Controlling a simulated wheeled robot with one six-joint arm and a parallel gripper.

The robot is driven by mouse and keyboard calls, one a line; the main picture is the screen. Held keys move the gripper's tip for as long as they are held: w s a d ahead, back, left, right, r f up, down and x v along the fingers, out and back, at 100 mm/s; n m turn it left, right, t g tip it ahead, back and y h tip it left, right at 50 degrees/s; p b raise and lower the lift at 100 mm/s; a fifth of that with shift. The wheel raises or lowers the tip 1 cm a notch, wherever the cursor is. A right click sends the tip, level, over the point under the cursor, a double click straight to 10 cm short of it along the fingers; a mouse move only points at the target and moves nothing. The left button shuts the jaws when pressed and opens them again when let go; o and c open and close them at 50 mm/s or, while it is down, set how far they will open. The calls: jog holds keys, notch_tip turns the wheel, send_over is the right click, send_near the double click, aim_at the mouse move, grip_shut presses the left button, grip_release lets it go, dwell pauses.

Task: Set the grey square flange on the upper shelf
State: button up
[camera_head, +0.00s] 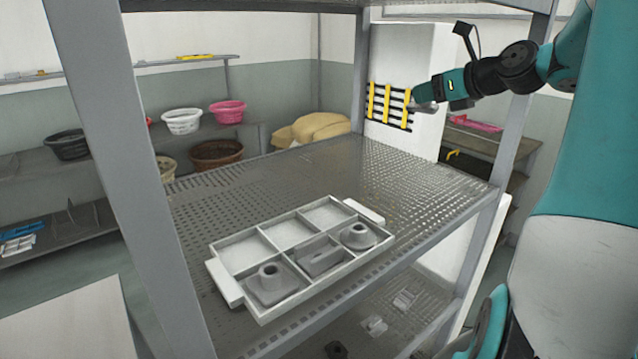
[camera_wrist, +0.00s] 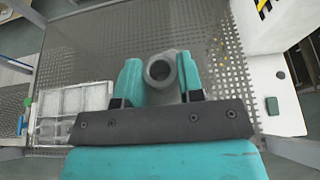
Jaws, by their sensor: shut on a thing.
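My gripper (camera_head: 424,106) is raised above the perforated shelf (camera_head: 400,180), near its back right side. In the wrist view its teal fingers (camera_wrist: 160,82) are shut on a grey flange (camera_wrist: 160,68) with a round hollow boss. The shape of its base is mostly hidden, so I cannot tell whether it is square. A grey tray (camera_head: 241,292) lies on this shelf. Its front row holds a square-based flange (camera_head: 271,287), a slotted block (camera_head: 320,257) and a round-based flange (camera_head: 358,236). The back compartments look empty.
A lower shelf (camera_head: 400,327) holds small parts. Shelf posts (camera_head: 130,180) stand at the corners, and another shelf edge (camera_head: 230,5) crosses the top. The perforated surface behind and right of the tray is clear. A white panel with yellow and black strips (camera_head: 388,105) stands behind my gripper.

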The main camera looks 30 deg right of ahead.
aim_at(412, 194)
jog(key=shift+w, duration=0.15)
jog(key=shift+f, duration=0.15)
notch_tip(412, 194, down, 20)
jog(key=shift+r+p, duration=0.2)
jog(key=shift+p, duration=0.15)
jog(key=shift+f, duration=0.15)
jog(key=o, duration=1.1)
jog(key=shift+c, duration=0.2)
